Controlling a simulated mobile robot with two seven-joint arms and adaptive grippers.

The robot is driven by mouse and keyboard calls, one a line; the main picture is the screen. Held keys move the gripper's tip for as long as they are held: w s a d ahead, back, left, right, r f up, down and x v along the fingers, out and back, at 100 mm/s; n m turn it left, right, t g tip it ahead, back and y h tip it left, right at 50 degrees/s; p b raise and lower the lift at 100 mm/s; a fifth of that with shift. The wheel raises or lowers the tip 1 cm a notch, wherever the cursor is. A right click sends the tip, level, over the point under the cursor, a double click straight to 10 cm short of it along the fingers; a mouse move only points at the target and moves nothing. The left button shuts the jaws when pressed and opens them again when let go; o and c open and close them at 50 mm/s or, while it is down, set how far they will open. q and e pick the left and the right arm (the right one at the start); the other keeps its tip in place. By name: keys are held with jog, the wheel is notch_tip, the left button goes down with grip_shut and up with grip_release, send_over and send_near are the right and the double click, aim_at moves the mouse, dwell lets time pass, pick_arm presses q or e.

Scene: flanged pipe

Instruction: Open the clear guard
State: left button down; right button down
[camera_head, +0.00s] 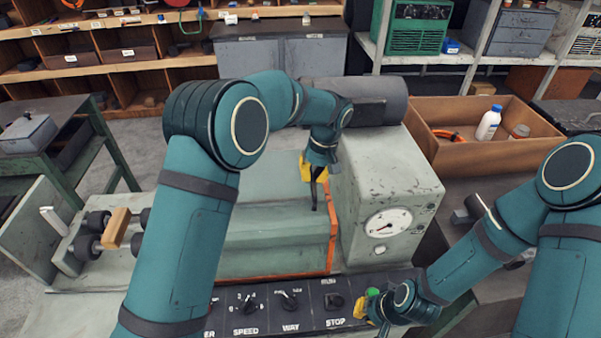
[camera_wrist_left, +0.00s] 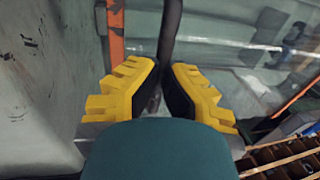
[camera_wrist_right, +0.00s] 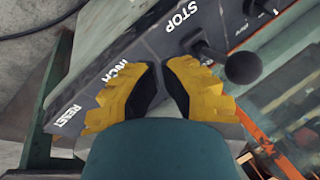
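The clear guard (camera_head: 270,245) is a see-through cover with orange edges over the machine bed; it appears closed. Its glass also shows in the left wrist view (camera_wrist_left: 225,45). A dark upright bar handle (camera_head: 314,195) stands at the guard's right side. My left gripper (camera_head: 318,172) is at this handle. In the left wrist view its yellow fingers (camera_wrist_left: 165,75) sit close on both sides of the dark bar (camera_wrist_left: 170,35). My right gripper (camera_head: 367,302) is at the right end of the control panel, fingers close together (camera_wrist_right: 160,75) with nothing visible between them.
The control panel (camera_head: 265,303) has knobs and a STOP label. A grey headstock (camera_head: 390,185) with a gauge stands right of the guard. Left are rollers with a wooden block (camera_head: 115,229). A brown crate (camera_head: 470,155) holds a white bottle (camera_head: 488,123).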

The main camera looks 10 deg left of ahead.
pick_arm(q)
jog(key=shift+s+f, duration=0.15)
jog(key=shift+f, duration=0.15)
jog(key=c, duration=1)
grip_release()
pick_arm(e)
jog(key=shift+w, duration=0.1)
pick_arm(q)
jog(key=shift+r, duration=0.1)
notch_tip(320, 180, up, 12)
jog(key=d, duration=0.2)
jog(key=shift+w+d, duration=0.2)
jog(key=shift+w, duration=0.25)
jog(key=shift+s, duration=0.1)
